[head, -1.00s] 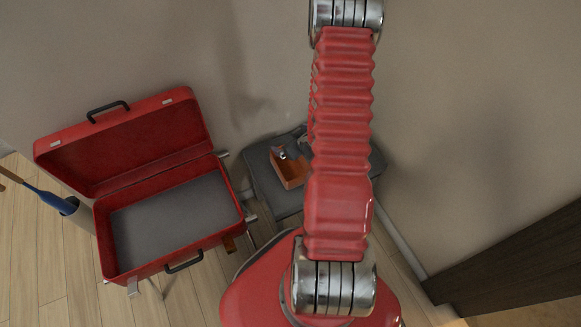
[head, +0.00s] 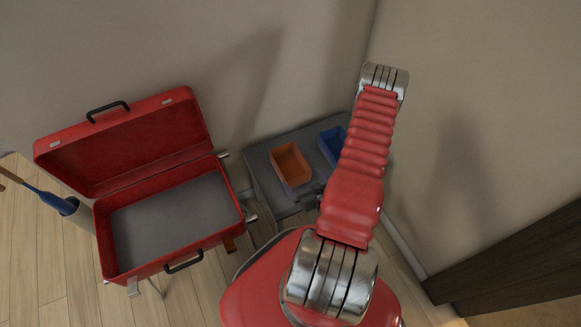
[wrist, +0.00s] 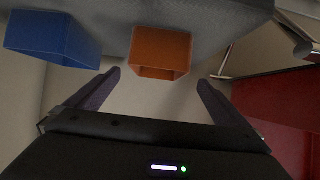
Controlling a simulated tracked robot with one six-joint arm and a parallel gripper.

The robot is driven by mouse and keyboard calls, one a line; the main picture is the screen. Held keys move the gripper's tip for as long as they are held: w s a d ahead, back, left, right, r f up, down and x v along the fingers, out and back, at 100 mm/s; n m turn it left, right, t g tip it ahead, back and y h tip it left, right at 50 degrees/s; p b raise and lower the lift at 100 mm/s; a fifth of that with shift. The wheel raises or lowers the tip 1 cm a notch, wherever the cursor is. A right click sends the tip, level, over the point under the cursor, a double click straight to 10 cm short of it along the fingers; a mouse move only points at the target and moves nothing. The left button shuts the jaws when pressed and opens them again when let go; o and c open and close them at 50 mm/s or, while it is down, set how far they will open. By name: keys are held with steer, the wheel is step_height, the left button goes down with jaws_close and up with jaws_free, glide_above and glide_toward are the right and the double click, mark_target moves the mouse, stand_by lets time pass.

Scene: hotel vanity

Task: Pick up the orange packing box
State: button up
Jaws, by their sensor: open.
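The orange packing box (head: 291,162) is an open-topped box on the grey bench (head: 262,187), with nothing seen inside. My gripper (head: 309,196) is partly hidden by my arm in the head view, at the near right side of the box. In the wrist view the two dark fingers of my gripper (wrist: 156,88) are spread with nothing between them. The orange box (wrist: 161,50) shows beyond the fingertips, in line with the gap and apart from them.
A blue box (head: 332,145) stands on the bench right of the orange one, partly behind my arm. An open red suitcase (head: 150,255) with a grey lining stands to the left. Walls close in behind and right.

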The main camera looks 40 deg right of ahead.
stand_by(0.3)
glide_toward(290, 170)
steer(key=w, duration=0.1)
steer(key=w+r, duration=0.1)
steer(key=w, duration=0.1)
steer(key=shift+w+d+r, duration=0.2)
steer(key=shift+d+r, duration=0.15)
steer(key=shift+r, duration=0.05)
steer(key=shift+w+d+f, duration=0.1)
steer(key=shift+w+f, duration=0.05)
steer(key=shift+w, duration=0.15)
steer(key=shift+x, duration=2.6)
steer(key=shift+d, duration=0.2)
steer(key=shift+c, duration=0.6)
steer(key=c, duration=0.8)
